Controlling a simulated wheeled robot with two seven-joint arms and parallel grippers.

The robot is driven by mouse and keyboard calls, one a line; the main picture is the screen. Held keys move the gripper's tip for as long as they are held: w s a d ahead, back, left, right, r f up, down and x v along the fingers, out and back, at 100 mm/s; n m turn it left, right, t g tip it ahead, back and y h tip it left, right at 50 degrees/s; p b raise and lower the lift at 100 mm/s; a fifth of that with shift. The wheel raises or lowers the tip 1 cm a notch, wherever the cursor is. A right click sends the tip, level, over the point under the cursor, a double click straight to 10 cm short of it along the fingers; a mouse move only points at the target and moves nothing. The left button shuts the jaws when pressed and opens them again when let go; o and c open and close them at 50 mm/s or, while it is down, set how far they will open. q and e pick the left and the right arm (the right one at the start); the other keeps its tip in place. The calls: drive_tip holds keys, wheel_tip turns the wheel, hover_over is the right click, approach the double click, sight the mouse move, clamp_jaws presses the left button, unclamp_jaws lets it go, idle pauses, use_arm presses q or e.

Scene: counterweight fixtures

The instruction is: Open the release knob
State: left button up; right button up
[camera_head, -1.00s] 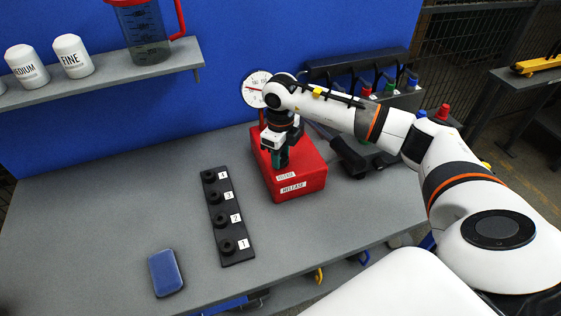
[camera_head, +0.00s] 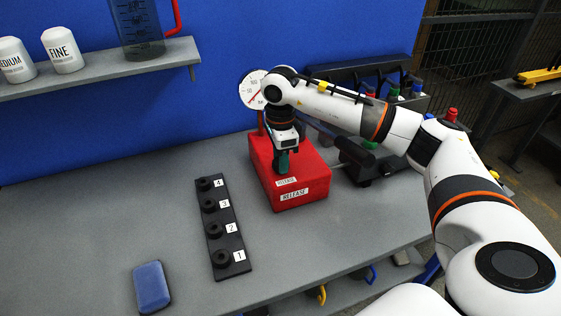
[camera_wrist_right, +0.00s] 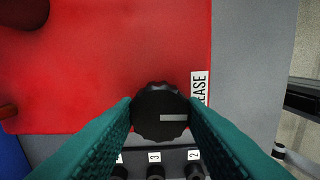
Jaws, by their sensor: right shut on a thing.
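The release knob (camera_wrist_right: 160,110) is round, black and ridged, with a light line across its top. In the wrist view it sits between the two green fingers of my right gripper (camera_wrist_right: 160,114), which are shut on its sides. In the head view my right gripper (camera_head: 283,163) points down onto the red box (camera_head: 305,185) marked RELEASE and hides the knob. A dial gauge (camera_head: 252,88) with a red needle stands behind the box, partly covered by my right arm. My left gripper is not in view.
A black strip (camera_head: 222,241) with several numbered black knobs lies left of the box. A blue pad (camera_head: 151,288) lies near the table's front. A black rack (camera_head: 355,80) stands behind right. A shelf (camera_head: 100,70) with containers is at upper left.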

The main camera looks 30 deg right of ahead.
drive_tip(key=shift+w+r+n, duration=0.1)
drive_tip(key=shift+r+n, duration=0.05)
drive_tip(key=shift+n, duration=0.25)
drive_tip(key=o, duration=1)
wheel_tip(320, 180, up, 12)
drive_tip(key=b, duration=0.2)
idle(0.5)
